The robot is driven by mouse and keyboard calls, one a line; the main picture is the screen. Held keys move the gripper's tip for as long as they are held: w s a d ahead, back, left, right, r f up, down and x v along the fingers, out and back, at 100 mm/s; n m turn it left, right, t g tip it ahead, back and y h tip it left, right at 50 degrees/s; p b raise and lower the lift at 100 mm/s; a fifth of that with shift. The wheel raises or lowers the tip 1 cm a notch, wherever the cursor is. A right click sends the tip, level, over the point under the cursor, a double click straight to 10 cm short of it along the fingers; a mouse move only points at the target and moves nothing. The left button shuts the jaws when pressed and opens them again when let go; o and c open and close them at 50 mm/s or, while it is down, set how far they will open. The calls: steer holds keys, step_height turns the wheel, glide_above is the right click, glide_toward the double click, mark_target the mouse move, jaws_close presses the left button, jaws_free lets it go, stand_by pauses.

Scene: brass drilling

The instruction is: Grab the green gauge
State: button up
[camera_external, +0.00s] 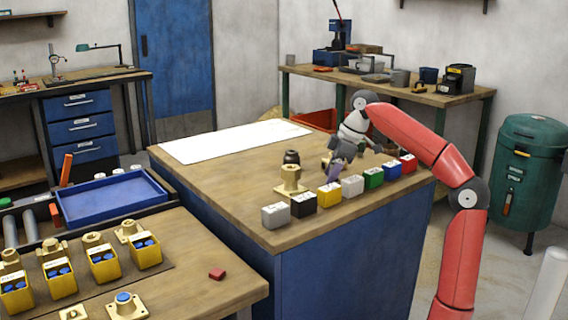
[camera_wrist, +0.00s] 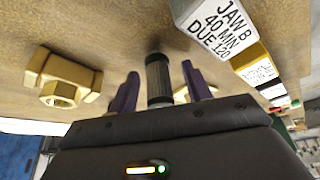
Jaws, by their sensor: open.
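A green block (camera_external: 373,178) stands in a row of coloured blocks near the front edge of the blue-sided bench, between a white and a blue one. My gripper (camera_external: 335,172) is low over the bench, behind this row. In the wrist view its purple fingers (camera_wrist: 158,92) are apart. A dark knurled cylinder (camera_wrist: 158,78) shows between them, with a gap on each side. I see no green on this cylinder, and I cannot tell whether it is the green gauge.
A brass fitting (camera_external: 290,181) stands behind the row's left end, with a dark round piece (camera_external: 291,157) behind it. A block marked JAW B (camera_wrist: 213,27) is near my gripper. A white sheet (camera_external: 233,141) covers the bench's back left.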

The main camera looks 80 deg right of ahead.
steer(key=shift+f, duration=0.15)
steer(key=c, duration=1.1)
steer(key=shift+o, duration=0.2)
